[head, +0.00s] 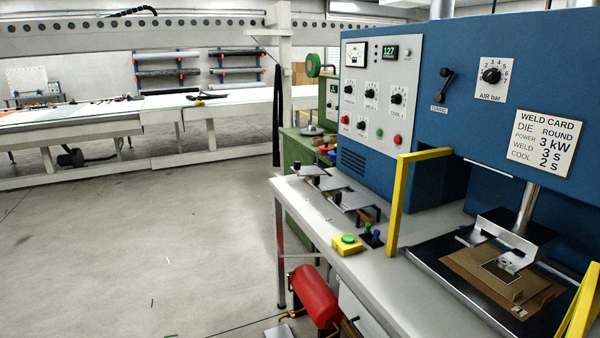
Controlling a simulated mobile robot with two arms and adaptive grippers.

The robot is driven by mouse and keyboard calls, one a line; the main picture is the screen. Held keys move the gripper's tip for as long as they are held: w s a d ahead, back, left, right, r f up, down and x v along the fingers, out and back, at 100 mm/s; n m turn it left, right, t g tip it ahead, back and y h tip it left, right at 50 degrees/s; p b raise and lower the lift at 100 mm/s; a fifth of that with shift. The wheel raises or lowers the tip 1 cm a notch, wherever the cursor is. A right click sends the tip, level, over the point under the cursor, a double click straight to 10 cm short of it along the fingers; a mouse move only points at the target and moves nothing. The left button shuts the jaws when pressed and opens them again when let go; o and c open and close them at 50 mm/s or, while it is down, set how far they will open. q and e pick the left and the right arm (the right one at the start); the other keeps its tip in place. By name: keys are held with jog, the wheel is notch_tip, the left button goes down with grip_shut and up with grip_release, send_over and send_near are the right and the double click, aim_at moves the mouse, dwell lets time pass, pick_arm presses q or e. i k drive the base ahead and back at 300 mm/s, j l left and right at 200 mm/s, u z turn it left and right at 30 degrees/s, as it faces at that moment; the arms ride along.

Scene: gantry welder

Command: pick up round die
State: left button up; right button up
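Several flat grey metal plates with black knobs stand on the left part of the steel bench; they look like dies. One is at the front (356,199), one in the middle (327,182) and one at the back (311,170). I cannot tell from here which one is the round die. The weld card (544,142) on the blue machine reads die round, power 3 kW, weld 3 s, cool 2 s. Neither of my grippers is in view.
The blue welder (465,120) stands behind the bench (375,275), with yellow guard bars (398,205) around its press (512,240). A yellow button box (347,245) sits near the front edge. A red tank (314,296) is below. The floor at left is clear.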

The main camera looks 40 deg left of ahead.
aim_at(302, 171)
jog(key=i+j, duration=0.1)
jog(key=j, duration=0.75)
jog(key=i+j+z, duration=0.15)
jog(key=j, duration=0.7)
jog(key=i+j, duration=0.1)
jog(key=j, duration=0.75)
jog(key=z, duration=0.05)
